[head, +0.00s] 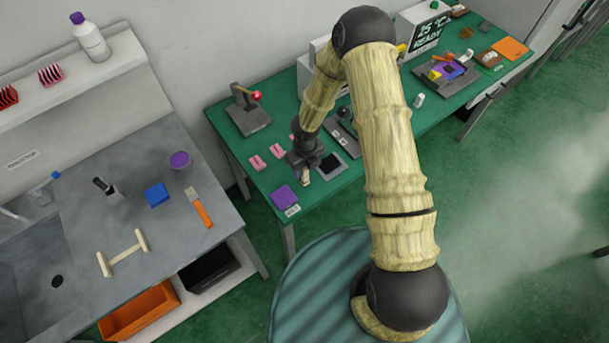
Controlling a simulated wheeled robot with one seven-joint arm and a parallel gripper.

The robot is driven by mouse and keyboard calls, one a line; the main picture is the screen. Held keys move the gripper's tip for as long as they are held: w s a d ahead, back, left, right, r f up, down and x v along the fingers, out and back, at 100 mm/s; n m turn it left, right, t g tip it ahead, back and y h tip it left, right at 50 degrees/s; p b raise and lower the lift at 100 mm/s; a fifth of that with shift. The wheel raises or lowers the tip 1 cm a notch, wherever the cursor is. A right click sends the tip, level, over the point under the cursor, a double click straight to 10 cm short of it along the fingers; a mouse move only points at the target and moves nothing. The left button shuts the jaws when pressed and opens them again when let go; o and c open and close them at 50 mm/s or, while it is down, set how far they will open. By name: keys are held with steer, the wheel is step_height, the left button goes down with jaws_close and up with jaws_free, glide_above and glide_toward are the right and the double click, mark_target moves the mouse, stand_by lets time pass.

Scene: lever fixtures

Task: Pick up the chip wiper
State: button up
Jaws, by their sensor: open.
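My gripper (305,168) points down over the front left part of the green table (235,130). A small pale piece (305,180) shows at its fingertips, and I cannot tell whether it is part of the gripper or a separate thing. I cannot say for sure which object is the chip wiper. Two pink pieces (257,162) lie left of the gripper. A grey plate with a dark top (330,165) lies close to its right. A purple square (284,197) lies in front of it, near the table's edge.
A lever fixture with a red knob (250,110) stands behind left of the gripper. A display box (428,33) and several small parts are at the far right. The grey counter (75,210) at left holds an orange-handled tool (199,209) and a blue block (157,194).

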mark_target(305, 176)
steer(key=shift+f, duration=1.3)
steer(key=shift+s, duration=0.1)
jaws_close()
